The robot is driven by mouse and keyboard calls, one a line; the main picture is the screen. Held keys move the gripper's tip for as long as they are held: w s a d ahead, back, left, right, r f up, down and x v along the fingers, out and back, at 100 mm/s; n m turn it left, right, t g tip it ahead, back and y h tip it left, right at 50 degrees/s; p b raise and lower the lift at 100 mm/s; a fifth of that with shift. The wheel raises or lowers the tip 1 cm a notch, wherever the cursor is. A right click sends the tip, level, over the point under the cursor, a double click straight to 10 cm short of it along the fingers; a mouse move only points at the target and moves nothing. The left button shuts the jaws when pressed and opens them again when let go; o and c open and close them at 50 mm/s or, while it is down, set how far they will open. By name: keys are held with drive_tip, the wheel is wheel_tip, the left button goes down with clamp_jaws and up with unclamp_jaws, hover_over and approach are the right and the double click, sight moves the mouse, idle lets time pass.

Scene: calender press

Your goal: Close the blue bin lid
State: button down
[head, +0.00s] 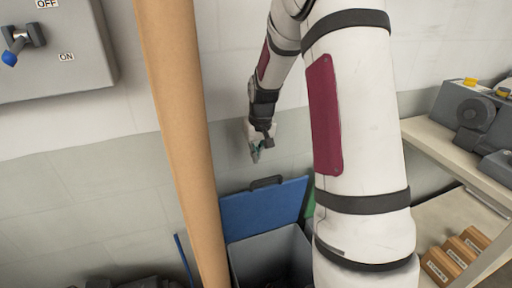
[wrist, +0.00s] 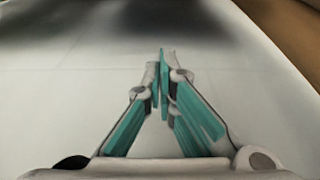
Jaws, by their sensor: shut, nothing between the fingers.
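The blue bin lid (head: 262,208) stands raised at the back of the grey bin (head: 272,256), with a dark handle (head: 266,182) on its top edge. My arm hides the right side of the bin.
A brown vertical post (head: 180,130) stands left of the bin. A grey switch box (head: 55,50) is on the wall at upper left. A shelf (head: 450,150) with a grey machine (head: 470,115) is at right, with brown boxes (head: 455,258) below.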

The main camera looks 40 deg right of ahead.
drive_tip(key=shift+s+a+f, duration=0.25)
drive_tip(key=shift+s+f, duration=0.5)
drive_tip(key=shift+f, duration=0.3)
drive_tip(key=shift+s+a+f, duration=0.2)
drive_tip(key=shift+s+f, duration=0.55)
drive_tip(key=shift+f, duration=0.25)
